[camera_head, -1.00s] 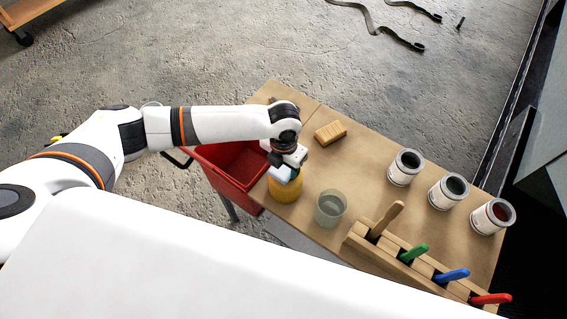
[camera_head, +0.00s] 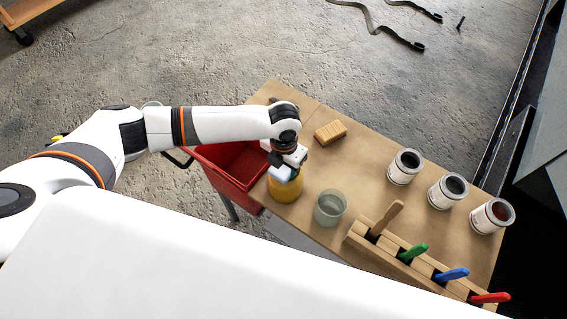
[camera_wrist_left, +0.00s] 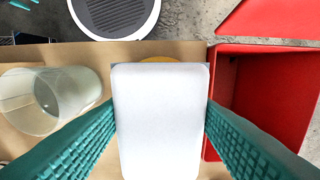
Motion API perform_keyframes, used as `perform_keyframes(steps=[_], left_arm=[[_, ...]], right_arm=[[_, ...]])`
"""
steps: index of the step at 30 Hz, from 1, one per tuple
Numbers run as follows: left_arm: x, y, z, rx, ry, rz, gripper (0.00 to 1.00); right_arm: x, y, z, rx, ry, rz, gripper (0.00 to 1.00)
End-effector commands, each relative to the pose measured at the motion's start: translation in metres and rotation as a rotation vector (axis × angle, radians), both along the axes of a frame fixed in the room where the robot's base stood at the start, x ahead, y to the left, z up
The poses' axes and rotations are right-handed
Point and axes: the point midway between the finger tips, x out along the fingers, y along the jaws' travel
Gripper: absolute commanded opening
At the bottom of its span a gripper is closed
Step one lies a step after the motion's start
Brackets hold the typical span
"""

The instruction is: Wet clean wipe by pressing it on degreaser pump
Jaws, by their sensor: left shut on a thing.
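My left gripper (camera_head: 289,170) is shut on the white clean wipe (camera_wrist_left: 160,120), a rounded block between its teal ribbed fingers in the left wrist view. In the head view it is right over the yellow degreaser pump container (camera_head: 286,193) at the table's near left edge. The wipe hides most of the pump in the left wrist view, where only a thin yellow rim (camera_wrist_left: 163,60) shows past its far edge. I cannot tell whether the wipe touches the pump top. My right gripper is in neither view.
A clear cup (camera_head: 330,208) stands just right of the pump. A red bin (camera_head: 247,191) is beside the table on the left. A wooden block (camera_head: 330,132), several open cans (camera_head: 405,167) and a wooden rack (camera_head: 372,254) with coloured handles are also on the table.

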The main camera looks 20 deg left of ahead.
Motion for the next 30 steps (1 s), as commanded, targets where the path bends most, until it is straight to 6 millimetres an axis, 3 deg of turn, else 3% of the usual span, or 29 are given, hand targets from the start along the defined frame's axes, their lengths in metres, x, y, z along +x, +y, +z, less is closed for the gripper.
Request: perform_keyframes(steps=[30], left_arm=[[0.0,0.0,0.072,0.0,0.001,0.0,0.35]], right_arm=[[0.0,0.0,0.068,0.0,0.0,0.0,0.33]])
